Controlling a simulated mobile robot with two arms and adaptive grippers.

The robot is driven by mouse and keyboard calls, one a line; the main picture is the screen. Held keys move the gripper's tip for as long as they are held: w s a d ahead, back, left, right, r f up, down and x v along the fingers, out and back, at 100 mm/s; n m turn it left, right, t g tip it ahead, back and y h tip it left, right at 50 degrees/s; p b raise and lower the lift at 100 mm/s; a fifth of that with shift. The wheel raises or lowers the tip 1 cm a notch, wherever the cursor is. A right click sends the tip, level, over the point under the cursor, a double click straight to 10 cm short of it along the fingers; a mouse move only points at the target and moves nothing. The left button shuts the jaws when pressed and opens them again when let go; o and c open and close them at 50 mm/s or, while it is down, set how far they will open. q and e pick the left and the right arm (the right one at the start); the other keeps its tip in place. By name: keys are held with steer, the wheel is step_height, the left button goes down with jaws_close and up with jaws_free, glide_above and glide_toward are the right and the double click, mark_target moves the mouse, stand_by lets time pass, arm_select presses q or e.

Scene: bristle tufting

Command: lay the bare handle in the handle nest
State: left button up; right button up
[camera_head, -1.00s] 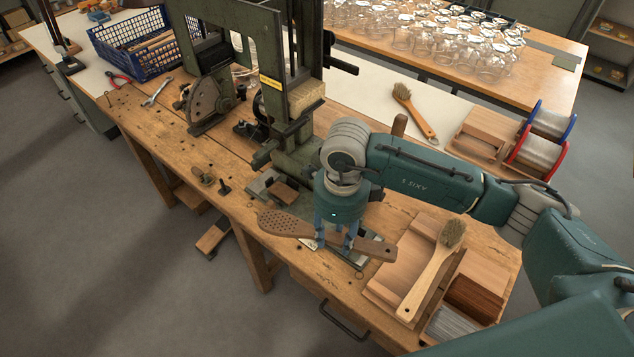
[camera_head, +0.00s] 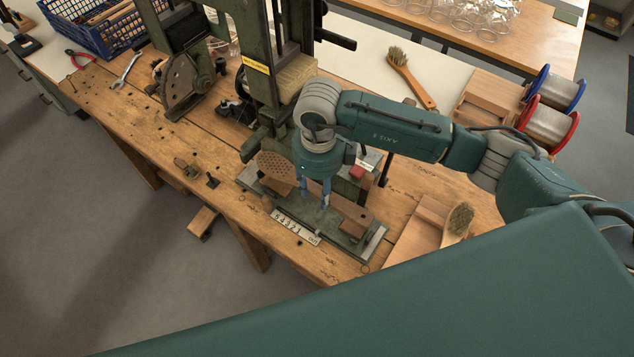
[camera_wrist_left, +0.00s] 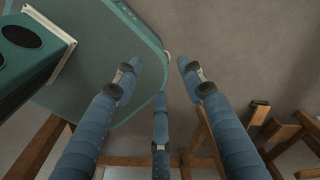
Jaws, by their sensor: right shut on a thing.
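The bare handle (camera_head: 348,208) is brown wood, and its oval head (camera_head: 275,166) is full of small holes with no bristles. My right gripper (camera_head: 316,196) is shut around the handle's neck, fingers pointing down. The handle lies lengthwise over the handle nest (camera_head: 376,246), a grey-green metal fixture at the foot of the machine. I cannot tell whether the handle touches the nest; the handle hides much of the nest. My left gripper (camera_wrist_left: 160,80) has its fingers spread and empty in the left wrist view, above the floor.
The green machine (camera_head: 260,100) stands right behind the nest. A numbered strip (camera_head: 296,227) lies along the nest's front. A wooden tray (camera_head: 418,232) with a finished brush (camera_head: 459,221) is to the right. My teal arm covers the lower right.

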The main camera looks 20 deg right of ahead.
step_height(320, 180, down, 2)
steer(key=shift+w+f+b, duration=0.1)
steer(key=shift+w+b, duration=0.05)
steer(key=shift+b, duration=0.3)
step_height(320, 180, down, 3)
steer(key=shift+w+b, duration=0.1)
steer(key=shift+b, duration=1.1)
steer(key=shift+f, duration=0.1)
arm_select(q)
steer(key=f, duration=0.4)
steer(key=shift+w+a, duration=0.15)
steer(key=shift+w, duration=0.05)
steer(key=shift+w+f+b, duration=0.1)
steer(key=shift+b, duration=0.2)
steer(key=shift+w, duration=0.35)
steer(key=shift+f, duration=0.2)
steer(key=shift+s+f+b, duration=0.1)
steer(key=shift+f+b, duration=1.35)
steer(key=shift+b, duration=0.25)
arm_select(e)
steer(key=shift+f, duration=1.25)
